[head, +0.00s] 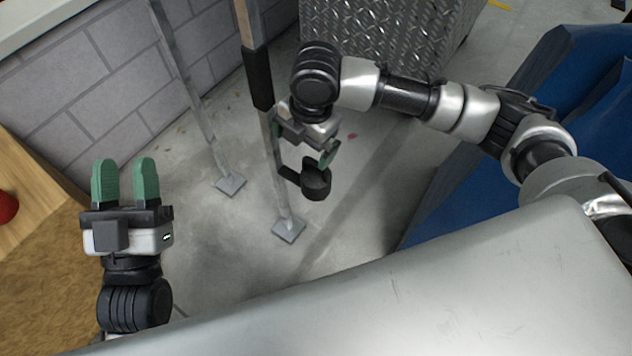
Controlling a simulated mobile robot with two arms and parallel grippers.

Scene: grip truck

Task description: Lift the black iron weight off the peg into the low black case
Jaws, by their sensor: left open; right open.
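The black iron weight (316,182) is a dark, short cylinder. It sits at the end of a short dark peg (289,175) that sticks out from an upright metal pole. My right gripper (306,146) is open just above and behind the weight, its green fingers pointing away from me and partly hidden by its own body. It does not hold the weight; whether a finger touches it I cannot tell. My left gripper (124,167) is open and empty at the left, green fingers upward in the picture. I see no low black case in this view.
The peg's pole (272,150) stands on a square foot plate (288,230); a second pole (190,100) stands left of it. A block wall (95,75) lies behind, a diamond-plate box (385,35) at the top, blue material (480,170) at right. Concrete floor is clear between.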

